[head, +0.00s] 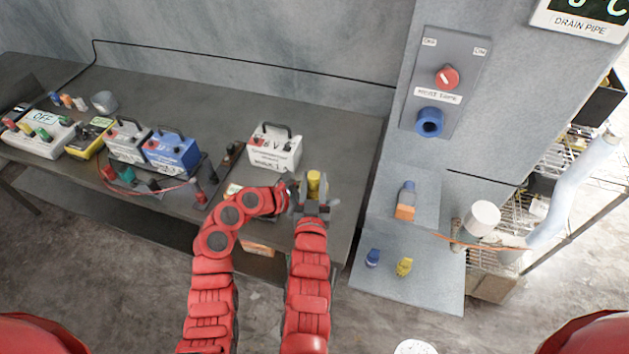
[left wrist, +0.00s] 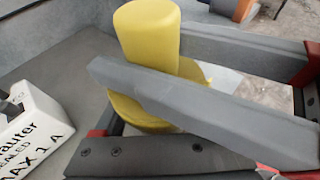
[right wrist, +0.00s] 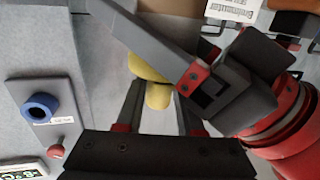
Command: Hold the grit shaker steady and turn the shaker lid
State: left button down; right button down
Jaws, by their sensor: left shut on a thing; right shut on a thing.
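The yellow grit shaker (head: 314,182) is upright at the right end of the dark bench, between my two grippers. In the left wrist view it is a tall yellow cylinder (left wrist: 150,32) above a wider yellow part, with a grey finger crossing in front. My left gripper (head: 296,196) is shut on the shaker from the left. My right gripper (head: 315,204) is shut on it from the near side. In the right wrist view two yellow parts (right wrist: 158,96) show near the fingers. The fingers hide the seam, so I cannot tell how far the lid is turned.
A white box (head: 274,150) stands just left of the shaker, with a blue box (head: 172,154) and a yellow device (head: 88,138) further left. Right of the bench, grey shelves hold an orange-and-blue bottle (head: 405,204), a blue item (head: 372,258) and a yellow item (head: 404,267).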

jog(key=shift+w+r, duration=0.15)
jog(key=shift+r, duration=0.5)
jog(key=c, duration=0.5)
grip_release()
jog(key=shift+s+a, duration=0.2)
jog(key=shift+s, duration=0.35)
jog(key=s, duration=1.1)
jog(key=shift+a, duration=0.3)
